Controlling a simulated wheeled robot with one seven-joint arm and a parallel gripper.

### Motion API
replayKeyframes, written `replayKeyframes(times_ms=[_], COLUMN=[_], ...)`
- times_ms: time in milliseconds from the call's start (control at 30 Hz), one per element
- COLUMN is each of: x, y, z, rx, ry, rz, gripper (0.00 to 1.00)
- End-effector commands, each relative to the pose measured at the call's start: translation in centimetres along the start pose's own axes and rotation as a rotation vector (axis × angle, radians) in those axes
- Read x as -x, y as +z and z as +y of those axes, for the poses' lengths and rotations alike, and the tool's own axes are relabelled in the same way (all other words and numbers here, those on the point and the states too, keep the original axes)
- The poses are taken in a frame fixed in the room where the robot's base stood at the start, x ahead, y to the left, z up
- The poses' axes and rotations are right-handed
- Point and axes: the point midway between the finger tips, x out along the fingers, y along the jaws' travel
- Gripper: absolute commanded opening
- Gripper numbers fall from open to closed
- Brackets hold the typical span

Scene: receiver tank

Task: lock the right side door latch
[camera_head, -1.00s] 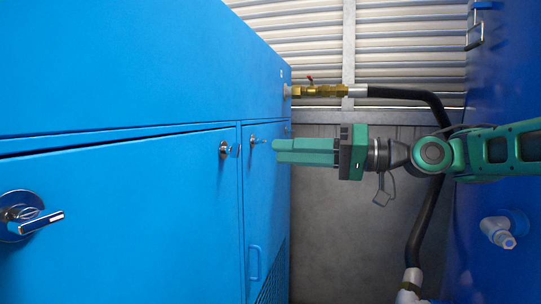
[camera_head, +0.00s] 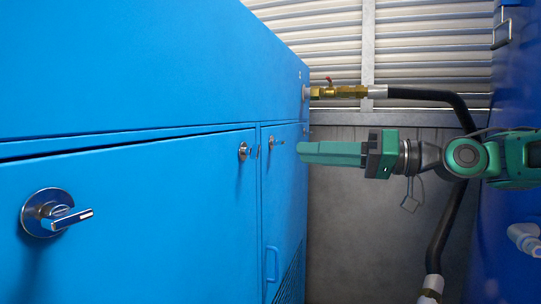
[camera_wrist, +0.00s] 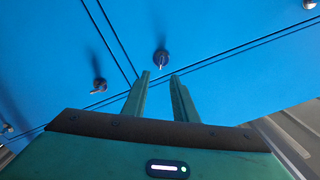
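The right side door latch (camera_head: 277,142) is a small metal handle on the narrow far door of the blue cabinet. In the wrist view this latch (camera_wrist: 161,60) lies just beyond and between the fingertips, its handle pointing toward me. My gripper (camera_head: 300,152) points left at the cabinet, just right of the latch in the head view. In the wrist view my gripper (camera_wrist: 160,76) has its two green fingers apart with nothing between them. It appears not to touch the latch; the exact distance is unclear.
The wide left door has a nearer latch (camera_head: 58,213) and one by the seam (camera_head: 246,151). A brass valve (camera_head: 338,92) with a black hose (camera_head: 437,97) is behind the gripper. A door handle (camera_head: 271,264) is below.

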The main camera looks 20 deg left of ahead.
Motion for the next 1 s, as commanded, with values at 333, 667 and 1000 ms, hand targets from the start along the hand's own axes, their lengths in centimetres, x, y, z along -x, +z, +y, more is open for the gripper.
replayKeyframes(times_ms=[333, 667, 1000], x=[-4.0, -9.2, -10.8], y=[0.1, 0.1, 0.0], z=[-0.1, -0.1, -0.1], rx=[0.007, 0.007, 0.007], ry=[-0.004, -0.002, -0.001], rz=[-0.003, -0.001, 0.0], gripper=[0.26, 0.26, 0.26])
